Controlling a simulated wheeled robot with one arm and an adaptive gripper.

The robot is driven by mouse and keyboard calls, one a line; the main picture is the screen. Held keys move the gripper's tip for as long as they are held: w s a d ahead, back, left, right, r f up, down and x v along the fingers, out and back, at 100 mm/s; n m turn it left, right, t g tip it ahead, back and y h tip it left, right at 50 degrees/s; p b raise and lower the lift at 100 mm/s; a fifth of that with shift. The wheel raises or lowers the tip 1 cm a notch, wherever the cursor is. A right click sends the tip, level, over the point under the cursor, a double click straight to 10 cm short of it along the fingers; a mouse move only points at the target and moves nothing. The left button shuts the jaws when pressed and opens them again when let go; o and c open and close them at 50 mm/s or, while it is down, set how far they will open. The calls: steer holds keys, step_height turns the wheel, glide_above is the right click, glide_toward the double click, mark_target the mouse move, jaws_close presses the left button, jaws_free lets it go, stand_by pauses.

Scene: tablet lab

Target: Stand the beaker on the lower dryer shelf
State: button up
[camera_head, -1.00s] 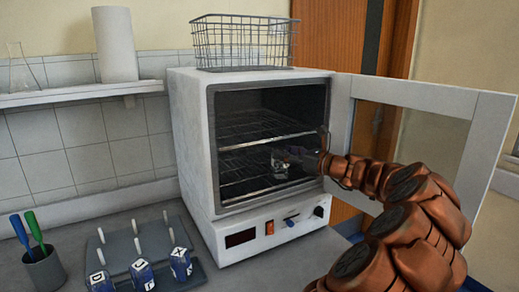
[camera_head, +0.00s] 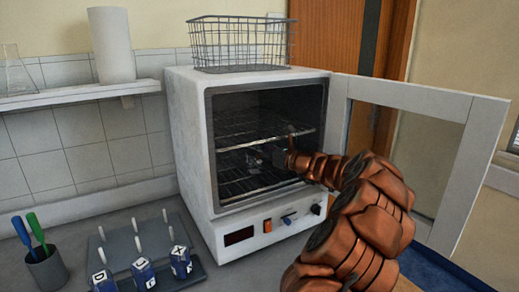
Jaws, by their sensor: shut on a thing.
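The dryer (camera_head: 187,135) stands on the counter with its door (camera_head: 394,93) swung wide open to the right. Inside are an upper wire shelf (camera_head: 240,139) and a lower wire shelf (camera_head: 236,187). My gripper (camera_head: 275,157) reaches in through the opening, between the two shelf levels. It is shut on a small, dim glass thing, seemingly the beaker (camera_head: 259,160). The beaker is partly hidden by the gripper and the dark interior. I cannot tell whether its base touches the lower shelf.
A wire basket (camera_head: 238,46) sits on top of the dryer. A peg rack (camera_head: 150,250) with several lettered blue-and-white containers stands at front left, beside a grey cup (camera_head: 46,269) of tools. A wall shelf (camera_head: 75,99) holds a flask and a paper roll.

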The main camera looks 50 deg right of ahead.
steer(key=shift+f, duration=0.1)
steer(key=o, duration=1.2)
steer(key=s+b, duration=0.1)
steer(key=s, duration=0.7)
steer(key=s+d+b, duration=0.1)
steer(key=s, duration=0.3)
steer(key=shift+b, duration=0.3)
